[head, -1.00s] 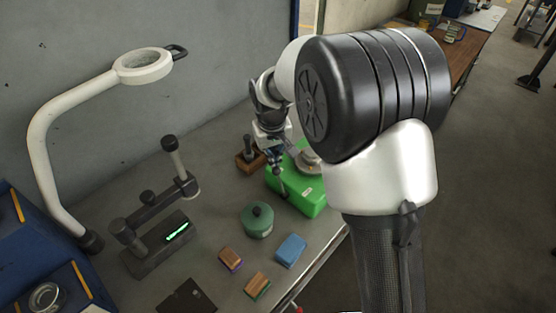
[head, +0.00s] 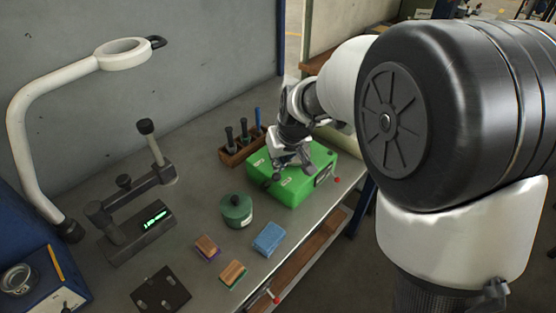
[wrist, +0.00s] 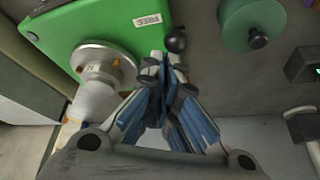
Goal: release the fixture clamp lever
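The green fixture (head: 308,181) stands on the bench, and its green top (wrist: 75,30) with a "FREE" label (wrist: 153,20) fills the upper left of the wrist view. The lever's black ball knob (wrist: 176,40) shows just beyond my fingertips, beside that label; it is also in the head view (head: 276,177). My gripper (wrist: 163,66) points at the lever, its two blue-padded fingers close together at the tips. In the head view my gripper (head: 289,164) is low over the fixture. The fingers hide the lever's shaft, so I cannot tell whether they grip it.
A pale round flanged part (wrist: 97,62) sits on the fixture, left of my fingers. A green pot (head: 237,210), a blue block (head: 268,238) and a wooden tool holder (head: 240,152) stand near the fixture. A lamp (head: 122,54) arches at the left.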

